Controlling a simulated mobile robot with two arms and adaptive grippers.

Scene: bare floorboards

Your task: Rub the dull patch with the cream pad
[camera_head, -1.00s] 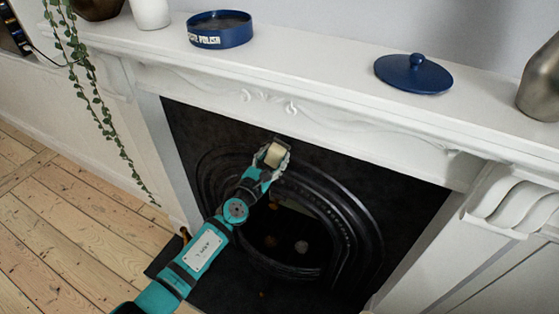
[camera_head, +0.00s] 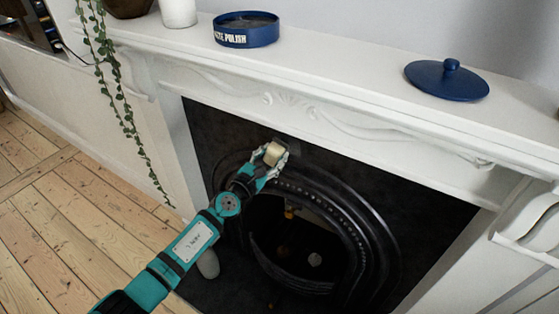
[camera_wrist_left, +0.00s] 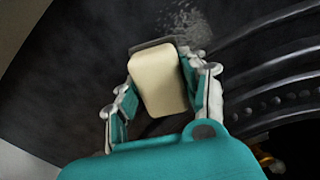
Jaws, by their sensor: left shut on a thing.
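The cream pad (camera_head: 273,154) is held in my left gripper (camera_head: 270,158), shut on it, at the upper part of the black fireplace plate. In the left wrist view the cream pad (camera_wrist_left: 158,82) sits between both fingers, with a dark edge behind it. The dull patch (camera_wrist_left: 186,24) shows there as a greyish, speckled area on the black metal, just beyond the pad's far end. Part of it may be hidden behind the pad. I cannot tell whether the pad touches the metal. My right gripper is not in view.
The white mantel shelf (camera_head: 340,52) juts out above my left gripper. On it stand an open blue polish tin (camera_head: 246,37), a blue lid (camera_head: 446,82) and a white pot (camera_head: 179,12). A trailing plant (camera_head: 124,110) hangs at the left. The ribbed black arch (camera_head: 350,215) surrounds the fire opening.

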